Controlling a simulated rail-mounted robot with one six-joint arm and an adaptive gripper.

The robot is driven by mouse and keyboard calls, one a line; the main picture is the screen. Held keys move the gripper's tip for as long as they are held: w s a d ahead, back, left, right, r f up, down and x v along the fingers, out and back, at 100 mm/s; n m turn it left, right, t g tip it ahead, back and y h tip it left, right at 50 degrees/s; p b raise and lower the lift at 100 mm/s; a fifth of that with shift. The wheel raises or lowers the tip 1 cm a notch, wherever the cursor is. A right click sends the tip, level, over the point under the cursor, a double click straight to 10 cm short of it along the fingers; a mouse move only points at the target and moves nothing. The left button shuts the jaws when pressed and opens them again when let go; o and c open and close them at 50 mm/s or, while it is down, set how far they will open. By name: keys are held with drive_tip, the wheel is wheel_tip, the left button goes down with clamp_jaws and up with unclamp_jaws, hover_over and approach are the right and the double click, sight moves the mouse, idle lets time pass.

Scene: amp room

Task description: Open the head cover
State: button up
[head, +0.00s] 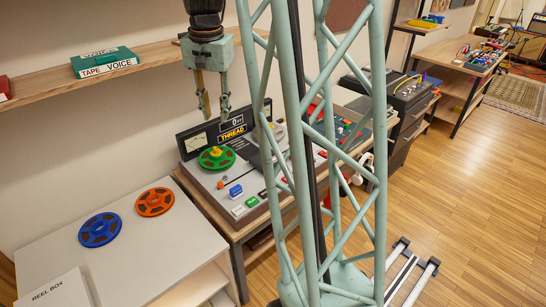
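The tape deck (215,185) stands on a wooden-edged bench, with a green reel (217,158) on its left side. A dark grey flap-like part (255,144) to the right of the reel may be the head cover. My lattice column hides part of it, so I cannot tell whether it is open or shut. My gripper (214,117) points down above and behind the deck, in front of the wall. Its two fingers are apart with nothing between them. It appears clear of the deck.
A wall shelf (150,62) holding a green tape box (105,62) is close to my gripper's left. A dark panel reading "THREAD" (231,132) rises at the deck's back. A blue reel (100,229) and an orange reel (155,202) lie on the white cabinet (150,250).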

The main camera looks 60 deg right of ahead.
drive_tip(key=s+d+f+m+p, duration=0.1)
drive_tip(key=d+f+m, duration=0.2)
drive_tip(key=d+f, duration=0.7)
drive_tip(key=s+d+f+m+g+p, duration=0.1)
drive_tip(key=d+f+m, duration=0.3)
drive_tip(key=d+f, duration=0.6)
drive_tip(key=s+d, duration=0.1)
drive_tip(key=d, duration=0.5)
drive_tip(key=shift+s+d+f+y, duration=0.15)
drive_tip(key=shift+s+d+y, duration=0.15)
drive_tip(key=shift+d+y, duration=0.1)
drive_tip(key=shift+f, duration=0.1)
drive_tip(key=shift+f, duration=6.8)
clamp_jaws()
